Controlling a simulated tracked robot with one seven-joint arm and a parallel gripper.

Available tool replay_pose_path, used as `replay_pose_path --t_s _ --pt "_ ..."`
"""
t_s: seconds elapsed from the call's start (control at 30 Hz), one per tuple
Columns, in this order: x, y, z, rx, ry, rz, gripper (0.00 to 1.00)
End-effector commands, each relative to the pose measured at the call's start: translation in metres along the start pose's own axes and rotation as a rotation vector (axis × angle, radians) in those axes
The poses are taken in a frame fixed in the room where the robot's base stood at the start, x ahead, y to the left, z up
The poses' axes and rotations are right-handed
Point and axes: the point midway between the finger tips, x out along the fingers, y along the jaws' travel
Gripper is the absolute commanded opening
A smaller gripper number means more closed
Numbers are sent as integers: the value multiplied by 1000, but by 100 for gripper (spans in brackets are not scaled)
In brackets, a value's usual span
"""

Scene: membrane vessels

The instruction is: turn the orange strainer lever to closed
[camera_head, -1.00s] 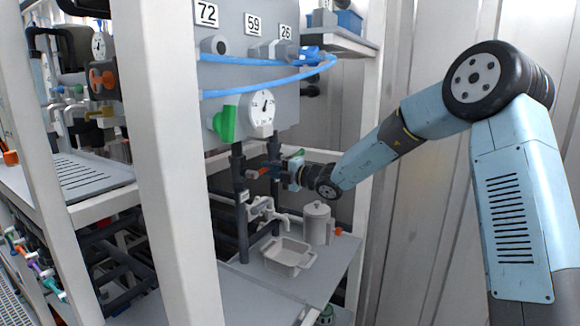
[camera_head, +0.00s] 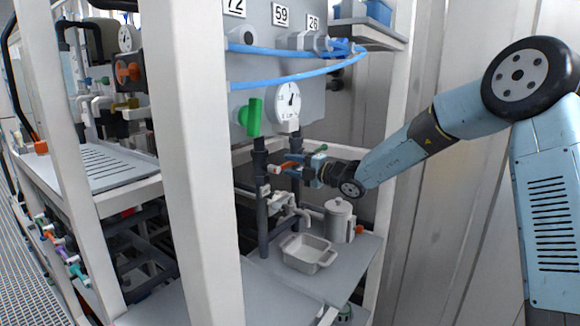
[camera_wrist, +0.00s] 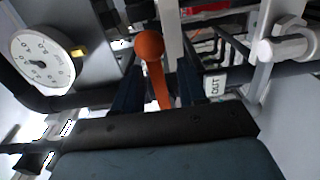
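The orange strainer lever (camera_wrist: 153,62) has a round ball end. In the wrist view it stands between the two dark fingers of my gripper (camera_wrist: 158,85), with a narrow gap showing on each side. My gripper is open around the lever and does not visibly pinch it. In the head view the orange lever (camera_head: 289,165) shows small beside the dark pipes, and my gripper (camera_head: 298,168) reaches it from the right. The lever's pivot and the strainer body are mostly hidden.
A white gauge (camera_head: 288,100) and a green handle (camera_head: 251,116) sit just above. A white tap (camera_head: 290,205), a grey tray (camera_head: 307,253) and a lidded jug (camera_head: 339,220) are below. A white frame post (camera_head: 190,160) stands at left.

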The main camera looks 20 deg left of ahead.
Motion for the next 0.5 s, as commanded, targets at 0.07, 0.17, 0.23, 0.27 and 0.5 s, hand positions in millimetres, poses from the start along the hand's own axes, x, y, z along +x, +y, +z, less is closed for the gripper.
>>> replay_pose_path --t_s 0.07,0.17,0.23,0.27,0.5 --pt "-1 0 1 0 -1 0 42" --pt "-1 0 2 -1 -2 0 42" --pt "-2 0 2 -1 -2 0 42" --pt "-3 0 2 -1 -3 0 42" --pt "-32 0 4 -1 -6 0 42"
